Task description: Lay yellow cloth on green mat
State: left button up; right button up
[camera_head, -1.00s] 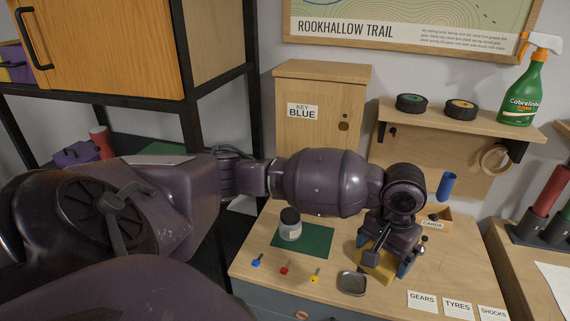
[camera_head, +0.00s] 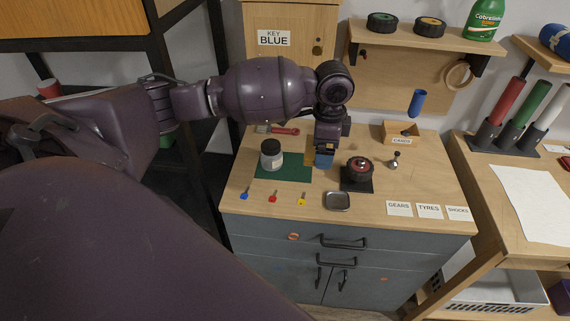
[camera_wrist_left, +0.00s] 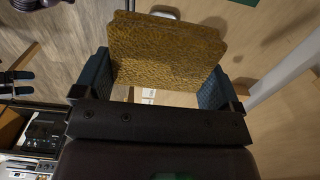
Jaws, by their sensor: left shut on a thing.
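My left gripper (camera_head: 325,158) is shut on the yellow cloth (camera_head: 310,157) above the workbench, just right of the green mat. In the left wrist view, the folded, textured cloth (camera_wrist_left: 165,50) sits between the two fingers of the left gripper (camera_wrist_left: 155,88). The green mat (camera_head: 297,175) lies flat on the bench, with a jar on its left part. The mat's edge (camera_wrist_left: 243,2) shows at the top of the left wrist view. A dark part with two bluish bars at that view's left edge may be my right gripper (camera_wrist_left: 18,84); its state is unclear.
The dark-lidded jar (camera_head: 271,154) stands on the mat. Blue, red and yellow keys (camera_head: 272,197) and a metal tray (camera_head: 337,201) lie in front. A wheel on a black stand (camera_head: 359,172) is close right of the gripper. A red wrench (camera_head: 284,131) lies behind the mat.

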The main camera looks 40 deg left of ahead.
pick_arm(q)
jog(key=w+a+m+p, duration=0.1)
jog(key=w+a+m, duration=0.3)
jog(key=a+m, duration=0.7)
jog(key=m, duration=0.7)
send_over(297, 177)
notch_tip(297, 177, down, 7)
notch_tip(297, 177, down, 7)
jog(key=b, duration=0.6)
jog(key=shift+w+f, duration=0.1)
jog(key=shift+f+b, duration=0.3)
jog(key=shift+b, duration=0.1)
jog(key=shift+f+b, duration=1.6)
jog(key=shift+f, duration=0.65)
jog(key=shift+r, duration=0.2)
pick_arm(e)
notch_tip(297, 177, down, 9)
jog(key=s, duration=0.1)
jog(key=shift+f+g, duration=0.2)
jog(key=shift+g, duration=0.1)
